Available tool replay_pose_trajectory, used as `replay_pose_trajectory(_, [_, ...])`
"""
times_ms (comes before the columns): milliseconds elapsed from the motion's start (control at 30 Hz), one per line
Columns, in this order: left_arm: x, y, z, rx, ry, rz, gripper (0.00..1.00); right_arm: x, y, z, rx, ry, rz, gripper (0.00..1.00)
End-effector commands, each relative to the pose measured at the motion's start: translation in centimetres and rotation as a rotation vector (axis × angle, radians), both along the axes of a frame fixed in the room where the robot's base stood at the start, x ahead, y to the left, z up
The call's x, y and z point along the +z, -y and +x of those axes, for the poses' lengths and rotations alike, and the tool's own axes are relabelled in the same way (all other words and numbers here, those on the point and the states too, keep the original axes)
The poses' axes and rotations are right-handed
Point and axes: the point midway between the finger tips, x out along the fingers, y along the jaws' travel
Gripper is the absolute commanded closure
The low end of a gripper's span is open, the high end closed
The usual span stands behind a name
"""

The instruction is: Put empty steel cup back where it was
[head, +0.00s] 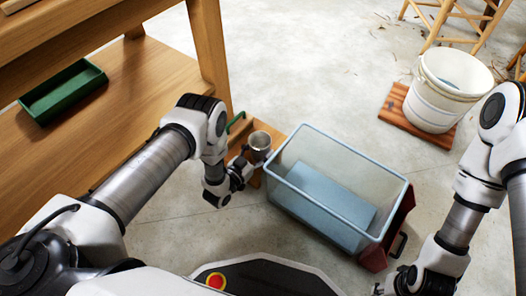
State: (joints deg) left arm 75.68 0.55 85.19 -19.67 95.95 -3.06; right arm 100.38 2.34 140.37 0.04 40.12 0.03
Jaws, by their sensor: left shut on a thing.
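The steel cup (260,141) is small and grey and stands upright with its open top showing. My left gripper (250,161) is shut on it from the near left side and partly hides its lower part. The cup shows over the right part of a low wooden surface (269,128), left of the clear bin. I cannot tell whether its base touches the wood. My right gripper (388,286) is at the bottom edge, dark and partly cut off, away from the cup; its jaws do not show clearly.
A clear blue-rimmed bin (338,138) stands right of the cup, with a red object (378,256) beside it. A green tray (63,91) lies on the wooden bench (130,85). A white bucket (443,91) stands on a wooden board (397,113). The concrete floor between is mostly clear.

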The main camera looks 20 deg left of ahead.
Motion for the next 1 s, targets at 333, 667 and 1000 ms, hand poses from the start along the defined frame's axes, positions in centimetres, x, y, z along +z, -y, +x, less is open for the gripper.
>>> replay_pose_trajectory(333, [-1.5, 0.7, 2.1, 0.001, 0.000, 0.001, 0.81, -2.4, 0.1, 0.1, -0.006, 0.004, -0.001, 0.60])
replay_pose_trajectory(667, [-1.8, 0.7, 2.0, 0.001, 0.000, 0.001, 0.08, -2.6, 0.1, 0.1, -0.006, 0.003, -0.001, 0.60])
replay_pose_trajectory(1000, [-1.2, 0.7, 2.1, 0.001, 0.001, 0.001, 0.08, -2.1, 0.1, 0.1, -0.006, 0.003, -0.001, 0.60])
